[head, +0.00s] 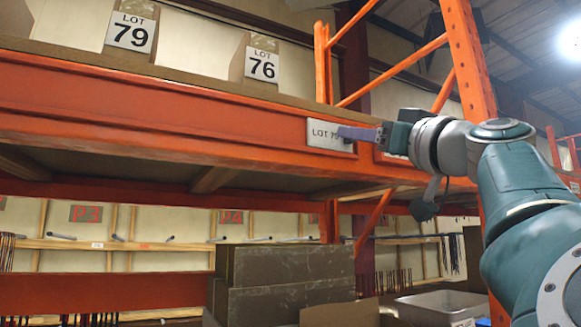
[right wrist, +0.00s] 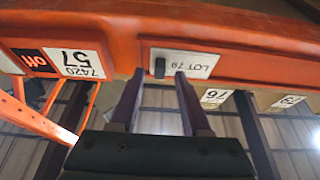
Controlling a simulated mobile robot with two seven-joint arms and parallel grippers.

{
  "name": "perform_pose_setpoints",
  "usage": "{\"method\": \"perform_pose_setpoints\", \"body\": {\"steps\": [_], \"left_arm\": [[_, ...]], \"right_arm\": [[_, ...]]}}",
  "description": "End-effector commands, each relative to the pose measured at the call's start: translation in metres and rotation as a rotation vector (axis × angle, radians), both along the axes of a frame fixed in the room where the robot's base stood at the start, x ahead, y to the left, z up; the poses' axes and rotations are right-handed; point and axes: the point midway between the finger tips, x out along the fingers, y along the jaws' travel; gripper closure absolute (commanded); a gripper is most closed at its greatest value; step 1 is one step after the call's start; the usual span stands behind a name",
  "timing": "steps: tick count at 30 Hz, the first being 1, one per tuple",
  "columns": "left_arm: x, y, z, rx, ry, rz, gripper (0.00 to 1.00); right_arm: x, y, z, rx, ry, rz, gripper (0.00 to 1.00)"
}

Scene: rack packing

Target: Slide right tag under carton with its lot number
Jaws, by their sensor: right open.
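The right tag (head: 322,134), a pale plate reading LOT 79, sits on the orange shelf beam (head: 200,103), right of the lot 76 carton. It shows upside down in the right wrist view (right wrist: 195,64), with a dark knob (right wrist: 159,67) on it. The lot 79 carton (head: 144,13) stands on the shelf at the far left; the lot 76 carton (head: 237,68) stands between it and the tag. My right gripper (head: 358,133) is open at the tag, its fingertips (right wrist: 159,73) on either side of the knob; contact is unclear. My left gripper is out of view.
An orange upright (head: 468,60) rises right of the tag, behind my right arm. Grey-brown boxes (head: 290,265) and a pale tray (head: 440,305) are below the shelf. The beam face left of the tag looks clear.

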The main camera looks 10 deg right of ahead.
Motion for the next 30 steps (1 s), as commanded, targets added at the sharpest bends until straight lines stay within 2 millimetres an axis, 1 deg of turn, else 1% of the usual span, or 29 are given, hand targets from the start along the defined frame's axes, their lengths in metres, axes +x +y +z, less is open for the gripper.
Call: {"method": "perform_pose_setpoints", "body": {"steps": [1,3,12,14,25,30], "left_arm": [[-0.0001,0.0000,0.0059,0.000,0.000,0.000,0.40],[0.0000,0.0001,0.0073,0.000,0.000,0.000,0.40],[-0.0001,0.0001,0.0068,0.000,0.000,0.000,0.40],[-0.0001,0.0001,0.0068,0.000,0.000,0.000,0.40],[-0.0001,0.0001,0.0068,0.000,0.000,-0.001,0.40],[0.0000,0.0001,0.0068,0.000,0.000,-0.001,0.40]], "right_arm": [[0.0033,0.0018,0.0039,0.002,0.002,0.003,0.53],[0.0062,0.0027,0.0035,0.000,0.002,0.000,0.53],[0.0079,0.0031,0.0020,0.001,0.001,-0.001,0.53],[0.0079,0.0031,0.0020,0.000,0.001,0.000,0.58],[0.0077,0.0030,0.0022,0.000,0.001,0.000,1.00],[0.0078,0.0029,0.0022,0.000,0.001,0.000,1.00]]}}
